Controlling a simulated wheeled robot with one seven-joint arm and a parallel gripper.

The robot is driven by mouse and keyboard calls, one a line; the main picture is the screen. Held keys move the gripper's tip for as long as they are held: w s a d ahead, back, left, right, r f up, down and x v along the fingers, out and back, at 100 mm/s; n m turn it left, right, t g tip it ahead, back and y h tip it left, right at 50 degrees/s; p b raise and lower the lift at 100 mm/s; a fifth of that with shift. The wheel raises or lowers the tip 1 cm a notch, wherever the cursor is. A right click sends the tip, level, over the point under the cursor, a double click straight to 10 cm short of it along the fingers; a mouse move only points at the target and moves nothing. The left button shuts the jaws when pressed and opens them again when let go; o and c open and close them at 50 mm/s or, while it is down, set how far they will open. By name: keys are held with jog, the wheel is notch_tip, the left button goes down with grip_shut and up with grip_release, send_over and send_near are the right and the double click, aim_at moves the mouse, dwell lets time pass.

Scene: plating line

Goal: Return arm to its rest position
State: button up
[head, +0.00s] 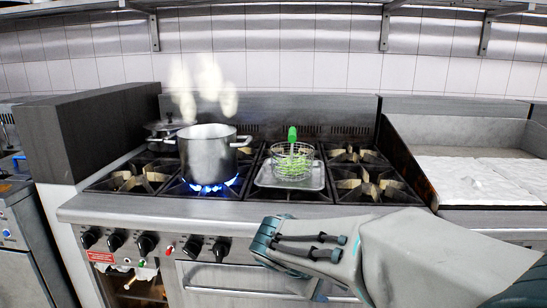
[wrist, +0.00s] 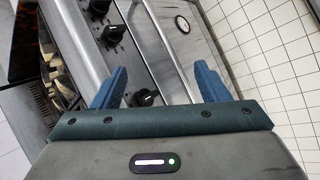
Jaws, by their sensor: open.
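My gripper (head: 268,236) is in front of the stove's front edge in the head view, with my arm coming in from the lower right. In the wrist view my gripper (wrist: 158,88) shows its two blue fingers spread apart with nothing between them. Beyond the fingers are the stove's front panel with black knobs (wrist: 146,97), the oven door handle and the tiled floor (wrist: 275,60).
A steaming pot (head: 208,155) stands over a lit blue flame on the stove. A wire basket (head: 291,162) with green food and a green handle sits on a metal tray (head: 262,181) beside it. A griddle (head: 468,180) is at the right, a dark panel (head: 110,125) at the left.

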jog(key=s+d+r+m+g+y+p, duration=0.1)
jog(key=s+d+r+m+y+p, duration=0.1)
jog(key=s+r+m+p, duration=0.3)
jog(key=s+d+r+m+g+y+p, duration=0.1)
jog(key=s+r+m+y+p, duration=0.3)
jog(key=s+p, duration=0.3)
jog(key=shift+s+d+r+m, duration=0.4)
jog(key=shift+s+r+m, duration=0.35)
jog(key=shift+s, duration=0.5)
